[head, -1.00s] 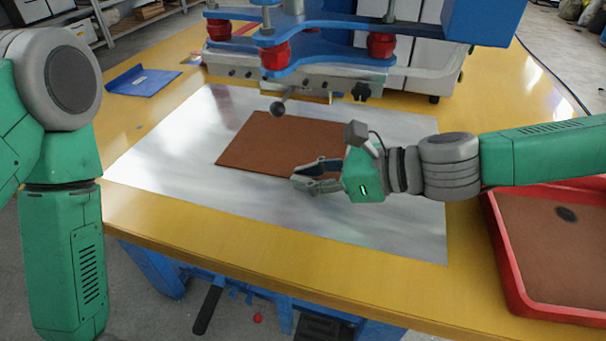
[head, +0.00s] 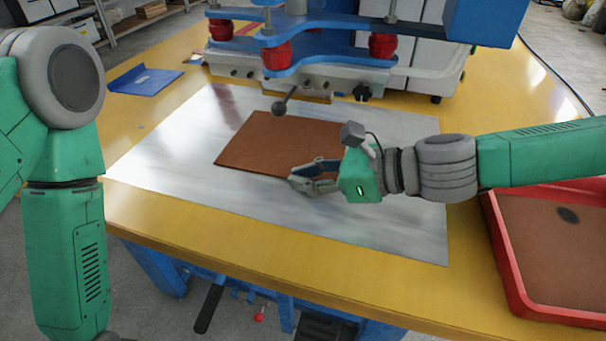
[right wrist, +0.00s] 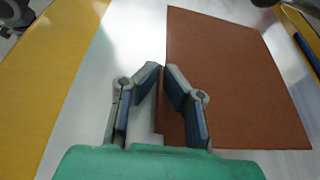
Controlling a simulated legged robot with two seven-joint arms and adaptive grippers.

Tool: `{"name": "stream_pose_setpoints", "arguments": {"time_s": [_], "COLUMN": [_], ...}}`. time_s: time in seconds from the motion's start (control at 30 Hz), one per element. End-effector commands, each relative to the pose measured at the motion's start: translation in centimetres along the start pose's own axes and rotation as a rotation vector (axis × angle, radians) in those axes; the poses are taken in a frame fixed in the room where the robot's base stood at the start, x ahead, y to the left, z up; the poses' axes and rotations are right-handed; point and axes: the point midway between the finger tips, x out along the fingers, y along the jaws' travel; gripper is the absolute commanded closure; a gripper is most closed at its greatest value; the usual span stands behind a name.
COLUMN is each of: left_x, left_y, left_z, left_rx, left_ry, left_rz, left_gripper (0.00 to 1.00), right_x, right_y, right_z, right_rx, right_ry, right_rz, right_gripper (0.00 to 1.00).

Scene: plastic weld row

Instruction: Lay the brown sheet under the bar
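The brown sheet (head: 265,142) lies flat on the silver metal plate (head: 170,150), in front of the press and its metal bar (head: 297,82). The sheet's far edge is close to the bar in the picture; whether any part is under it I cannot tell. My right gripper (head: 294,181) is low at the sheet's near edge. In the right wrist view its fingertips (right wrist: 164,70) are slightly apart, one beside the edge and one over the brown sheet (right wrist: 230,85). My arm hides the sheet's right part in the head view. My left gripper is out of view.
A red tray (head: 508,262) with a brown surface inside stands at the right of the yellow table (head: 260,250). A blue folder-like piece (head: 146,80) lies at the back left. The plate's left part is clear.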

Motion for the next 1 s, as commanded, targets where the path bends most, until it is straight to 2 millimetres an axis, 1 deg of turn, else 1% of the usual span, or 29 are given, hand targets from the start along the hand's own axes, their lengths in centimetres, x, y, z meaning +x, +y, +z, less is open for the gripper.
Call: {"name": "stream_pose_setpoints", "arguments": {"time_s": [0.2,0.23,0.3,0.67,1.0], "left_x": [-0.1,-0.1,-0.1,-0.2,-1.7], "left_y": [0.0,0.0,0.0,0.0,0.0], "left_z": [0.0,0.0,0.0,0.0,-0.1], "left_rx": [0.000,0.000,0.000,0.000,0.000], "left_ry": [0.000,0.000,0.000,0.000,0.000], "left_rz": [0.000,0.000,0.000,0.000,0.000], "left_gripper": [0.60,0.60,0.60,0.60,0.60], "right_x": [0.0,0.0,0.0,-0.1,-0.7], "right_y": [0.0,0.0,-0.1,0.0,-0.1], "right_z": [0.0,0.0,0.0,0.1,1.6], "right_rx": [0.000,0.000,0.000,0.001,-0.001], "right_ry": [0.000,0.000,0.000,0.000,0.000], "right_rz": [-0.001,-0.001,-0.001,-0.001,-0.001], "right_gripper": [1.00,0.92,0.71,0.71,0.71]}}
